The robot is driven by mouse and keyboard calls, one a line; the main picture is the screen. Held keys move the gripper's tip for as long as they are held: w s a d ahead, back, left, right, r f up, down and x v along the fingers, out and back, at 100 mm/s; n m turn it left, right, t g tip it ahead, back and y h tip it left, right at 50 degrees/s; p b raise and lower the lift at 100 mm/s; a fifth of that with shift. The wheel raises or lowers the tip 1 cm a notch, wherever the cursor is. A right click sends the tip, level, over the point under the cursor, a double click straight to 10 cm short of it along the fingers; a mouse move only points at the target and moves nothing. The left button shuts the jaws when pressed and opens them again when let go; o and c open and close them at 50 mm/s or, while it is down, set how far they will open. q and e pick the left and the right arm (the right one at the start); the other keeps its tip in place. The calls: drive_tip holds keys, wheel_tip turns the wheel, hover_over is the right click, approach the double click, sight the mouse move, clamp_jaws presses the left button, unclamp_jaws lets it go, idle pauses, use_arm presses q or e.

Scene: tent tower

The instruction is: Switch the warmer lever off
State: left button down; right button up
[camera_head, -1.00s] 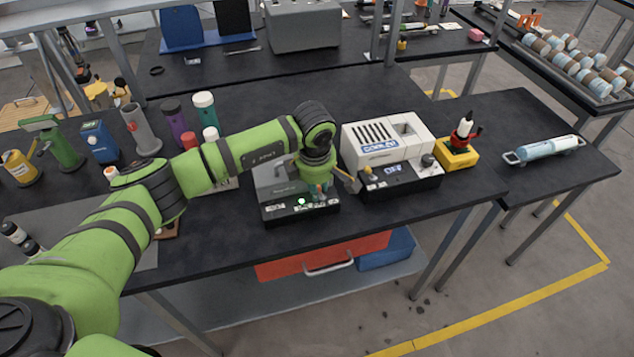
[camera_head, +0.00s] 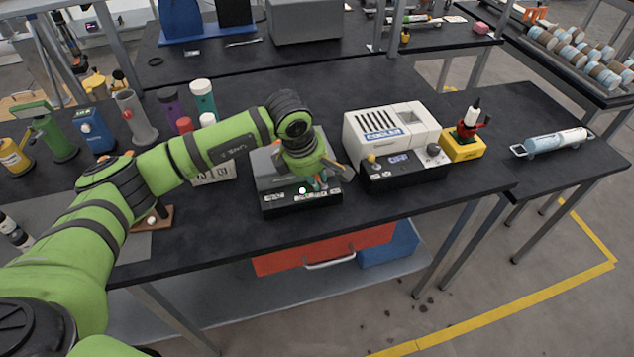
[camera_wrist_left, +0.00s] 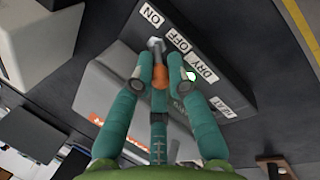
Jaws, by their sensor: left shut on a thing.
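The warmer (camera_head: 270,170) is a grey box with a black front panel near the table's front edge. A green light (camera_head: 302,190) glows on the panel; it also shows in the left wrist view (camera_wrist_left: 191,75). That view shows ON, OFF, DRY and another label on the panel. The warmer lever (camera_wrist_left: 159,73) has an orange part and a metal end near the ON and OFF labels. My left gripper (camera_head: 320,182) is at the panel's right half, its teal fingers (camera_wrist_left: 162,82) shut on the lever from both sides. My right gripper is not in view.
A white cooler (camera_head: 390,130) stands just right of the warmer, with a yellow-based holder (camera_head: 462,146) beyond it. Bottles (camera_head: 203,98) and other devices stand to the left. The black table (camera_head: 240,235) is bare in front of the warmer.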

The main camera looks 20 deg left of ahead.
use_arm(q)
drive_tip(key=c, duration=1.5)
unclamp_jaws()
drive_tip(key=shift+s+a, duration=0.1)
drive_tip(key=v, duration=1.2)
